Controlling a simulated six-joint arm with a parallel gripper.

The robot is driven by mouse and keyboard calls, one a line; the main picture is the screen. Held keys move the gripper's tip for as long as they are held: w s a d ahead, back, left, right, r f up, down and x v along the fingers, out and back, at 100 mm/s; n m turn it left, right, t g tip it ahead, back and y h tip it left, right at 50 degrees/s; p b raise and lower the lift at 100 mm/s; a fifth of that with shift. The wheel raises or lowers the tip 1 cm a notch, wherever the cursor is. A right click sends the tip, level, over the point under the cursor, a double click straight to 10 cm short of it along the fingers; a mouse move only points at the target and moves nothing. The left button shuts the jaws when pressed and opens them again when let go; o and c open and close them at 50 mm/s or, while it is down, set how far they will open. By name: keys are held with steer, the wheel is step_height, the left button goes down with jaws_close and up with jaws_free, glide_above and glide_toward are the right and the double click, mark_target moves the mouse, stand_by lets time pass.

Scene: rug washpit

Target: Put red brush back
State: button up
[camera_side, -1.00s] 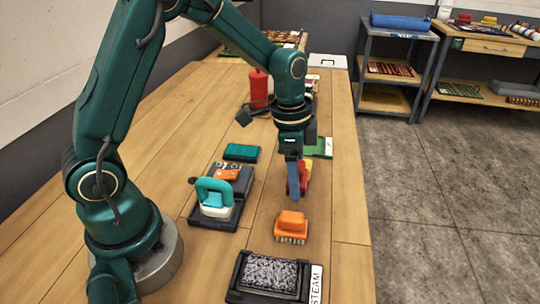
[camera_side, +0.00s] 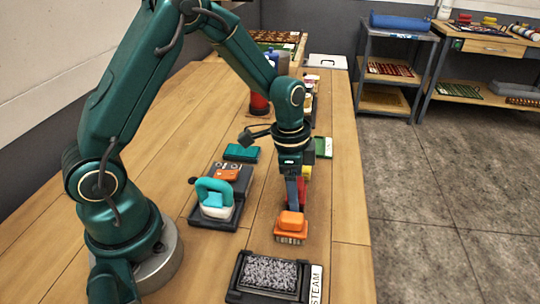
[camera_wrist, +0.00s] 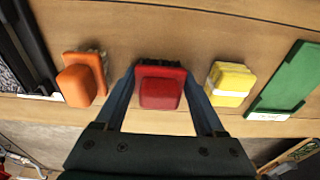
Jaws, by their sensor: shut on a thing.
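The red brush (camera_wrist: 160,86) sits between the two fingers of my gripper (camera_wrist: 160,82) in the wrist view, with its dark bristles at the far edge. My gripper is shut on it. In the side view my gripper (camera_side: 294,203) points down just behind the orange brush (camera_side: 291,222), and the red brush (camera_side: 301,188) is mostly hidden by a finger. I cannot tell whether the red brush touches the table. In the wrist view the orange brush (camera_wrist: 82,78) is to its left and the yellow brush (camera_wrist: 231,83) to its right.
A black tray with a grey speckled pad (camera_side: 268,275) lies in front, by the STEAM label. A teal-handled tool (camera_side: 214,198) on a dark base and a teal block (camera_side: 241,153) are at left. A green flat piece (camera_wrist: 286,82) lies beyond the yellow brush. The wood at right is clear.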

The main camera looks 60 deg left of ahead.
steer(key=o, duration=1.4)
steer(key=shift+s+f, duration=0.1)
steer(key=shift+f, duration=0.5)
step_height(320, 180, up, 12)
steer(key=shift+s+a+r+n+t+y, duration=0.15)
steer(key=shift+s+r+n+t, duration=0.65)
steer(key=shift+s+n, duration=1.2)
steer(key=shift+s+r+n+t+y, duration=0.2)
steer(key=shift+s+r+n+t, duration=0.7)
steer(key=shift+s, duration=2)
steer(key=shift+s+a+r+n+t+y, duration=0.15)
steer(key=shift+s+r+n+t, duration=0.5)
steer(key=shift+s+n, duration=1.4)
steer(key=shift+s+m, duration=0.4)
steer(key=shift+m, duration=0.05)
